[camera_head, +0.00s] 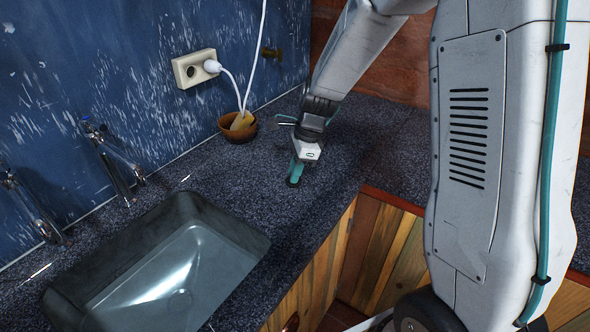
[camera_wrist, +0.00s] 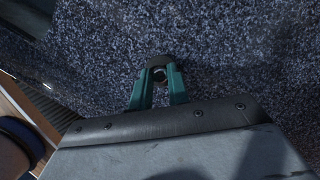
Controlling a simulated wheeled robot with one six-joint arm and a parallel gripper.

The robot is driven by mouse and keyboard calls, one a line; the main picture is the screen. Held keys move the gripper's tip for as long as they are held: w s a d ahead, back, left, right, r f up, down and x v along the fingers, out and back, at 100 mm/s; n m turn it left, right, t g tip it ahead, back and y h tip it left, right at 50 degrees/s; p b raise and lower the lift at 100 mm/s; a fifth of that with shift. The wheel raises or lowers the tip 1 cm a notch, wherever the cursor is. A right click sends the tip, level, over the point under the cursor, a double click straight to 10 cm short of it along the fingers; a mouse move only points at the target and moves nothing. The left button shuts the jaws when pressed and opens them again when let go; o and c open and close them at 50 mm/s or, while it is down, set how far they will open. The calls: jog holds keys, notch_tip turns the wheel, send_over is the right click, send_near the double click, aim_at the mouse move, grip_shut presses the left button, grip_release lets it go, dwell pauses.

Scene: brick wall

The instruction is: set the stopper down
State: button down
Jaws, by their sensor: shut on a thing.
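My gripper (camera_head: 294,176) is low over the dark speckled counter, right of the sink. In the wrist view its teal fingers (camera_wrist: 160,84) are shut on a small dark thing, seemingly the stopper (camera_wrist: 159,62), with a ring-like part between the fingertips. In the head view the stopper is mostly hidden by the fingers. I cannot tell whether it touches the counter (camera_head: 245,186).
The grey sink (camera_head: 170,262) is set into the counter at lower left, with taps (camera_head: 112,160) behind it. A brown bowl (camera_head: 237,135) stands behind my gripper near the wall, below a socket (camera_head: 195,69) with a white plug and cable. The counter's front edge is close on the right.

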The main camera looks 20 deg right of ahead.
jog(key=shift+f, duration=0.15)
jog(key=c, duration=1.3)
grip_release()
jog(key=shift+c, duration=0.2)
jog(key=w+v, duration=0.1)
jog(key=v, duration=1.1)
jog(key=s+r+n+h, duration=0.1)
jog(key=s+r+n, duration=0.2)
jog(key=s+n, duration=0.7)
jog(key=s+r+n+h, duration=0.2)
jog(key=s+r+n, duration=0.2)
jog(key=s+n, duration=0.6)
jog(key=shift+s+a+t, duration=0.25)
jog(key=shift+s+t, duration=0.05)
jog(key=shift+s, duration=4.55)
